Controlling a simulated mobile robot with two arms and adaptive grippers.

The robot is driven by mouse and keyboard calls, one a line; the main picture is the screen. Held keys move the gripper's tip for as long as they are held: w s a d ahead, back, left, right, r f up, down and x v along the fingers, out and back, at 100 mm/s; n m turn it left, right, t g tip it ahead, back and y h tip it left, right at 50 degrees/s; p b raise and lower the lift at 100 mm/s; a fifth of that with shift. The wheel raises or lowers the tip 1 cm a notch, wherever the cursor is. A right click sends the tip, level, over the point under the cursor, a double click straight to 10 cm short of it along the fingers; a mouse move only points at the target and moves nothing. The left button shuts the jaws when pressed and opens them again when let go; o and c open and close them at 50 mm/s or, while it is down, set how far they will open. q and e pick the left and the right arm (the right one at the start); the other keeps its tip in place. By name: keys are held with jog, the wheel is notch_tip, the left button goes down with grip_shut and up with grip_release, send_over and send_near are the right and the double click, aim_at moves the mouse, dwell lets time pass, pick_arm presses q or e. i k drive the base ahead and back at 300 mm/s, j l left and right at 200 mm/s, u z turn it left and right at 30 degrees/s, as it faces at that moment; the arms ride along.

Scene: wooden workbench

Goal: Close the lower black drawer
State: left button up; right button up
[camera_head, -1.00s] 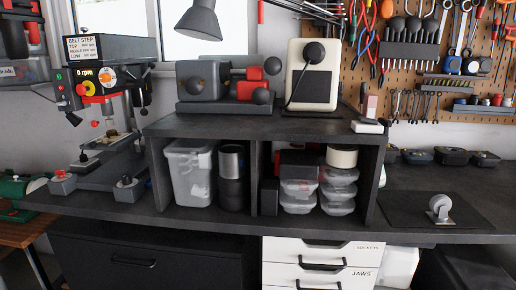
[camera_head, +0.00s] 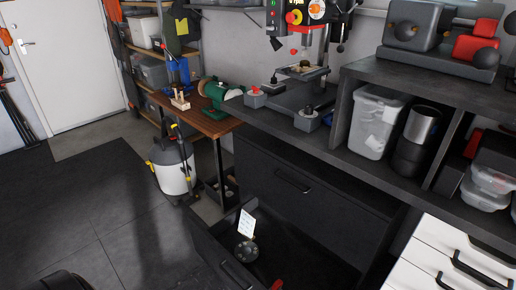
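The lower black drawer (camera_head: 207,248) is pulled out under the workbench at the bottom of the view. Its front, with a black handle (camera_head: 236,275), faces the lower left and is partly cut off by the picture's bottom edge. Inside lie a dark round disc (camera_head: 247,252), a white printed card (camera_head: 246,222) and a small red item (camera_head: 277,285). The upper black drawer (camera_head: 290,190) above it is shut. Neither of my grippers can be made out in the view.
White drawers (camera_head: 440,258) stand right of the black ones. A shop vacuum (camera_head: 173,168) and a wooden side table (camera_head: 200,117) stand to the left. The floor (camera_head: 100,215) left of the open drawer is mostly clear. A dark rounded shape shows at the bottom left edge.

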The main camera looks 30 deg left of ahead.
aim_at(273, 255)
jog(key=u, duration=1.25)
jog(key=k, duration=0.1)
jog(key=z, duration=0.05)
